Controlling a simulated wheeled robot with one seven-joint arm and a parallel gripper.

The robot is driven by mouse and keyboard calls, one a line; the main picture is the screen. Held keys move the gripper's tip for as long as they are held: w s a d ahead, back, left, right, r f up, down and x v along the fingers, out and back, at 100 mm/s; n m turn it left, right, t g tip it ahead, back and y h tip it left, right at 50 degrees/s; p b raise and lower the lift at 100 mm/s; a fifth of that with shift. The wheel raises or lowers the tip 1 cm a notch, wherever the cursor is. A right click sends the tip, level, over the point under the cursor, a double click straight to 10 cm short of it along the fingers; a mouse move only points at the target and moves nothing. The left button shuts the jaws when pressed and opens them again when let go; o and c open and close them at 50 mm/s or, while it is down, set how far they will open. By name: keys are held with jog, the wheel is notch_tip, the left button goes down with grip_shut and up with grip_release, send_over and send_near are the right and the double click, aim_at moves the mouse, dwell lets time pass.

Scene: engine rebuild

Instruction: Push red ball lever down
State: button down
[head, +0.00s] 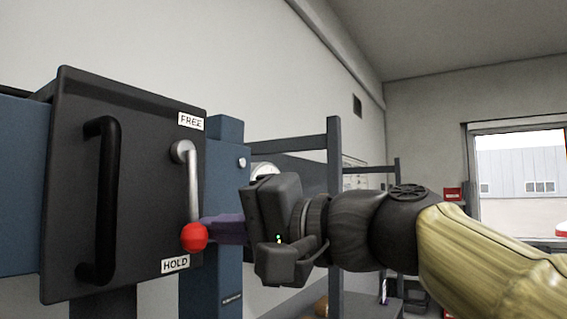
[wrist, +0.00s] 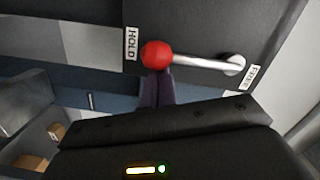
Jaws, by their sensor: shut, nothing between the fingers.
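The lever is a silver rod with a red ball (head: 194,237) at its end, mounted on a dark panel (head: 75,200). In the head view the rod (head: 193,190) hangs down from its pivot near the FREE label (head: 191,121), and the ball is just above the HOLD label (head: 175,264). In the wrist view the red ball (wrist: 156,54) is beside the HOLD label (wrist: 132,44). My gripper (head: 207,228) is shut and empty; its purple fingertips (wrist: 156,78) are right at the ball, apparently touching it, though contact is not certain.
A black vertical handle (head: 100,200) stands out from the panel left of the lever. A blue post (head: 226,180) is right behind the panel's edge. In the wrist view, a bin with brown objects (wrist: 30,162) shows at lower left.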

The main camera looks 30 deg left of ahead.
jog(key=w+d+b, duration=0.2)
jog(key=d+b, duration=0.3)
jog(key=d, duration=1.2)
jog(key=shift+d+r, duration=0.15)
jog(key=shift+r, duration=0.25)
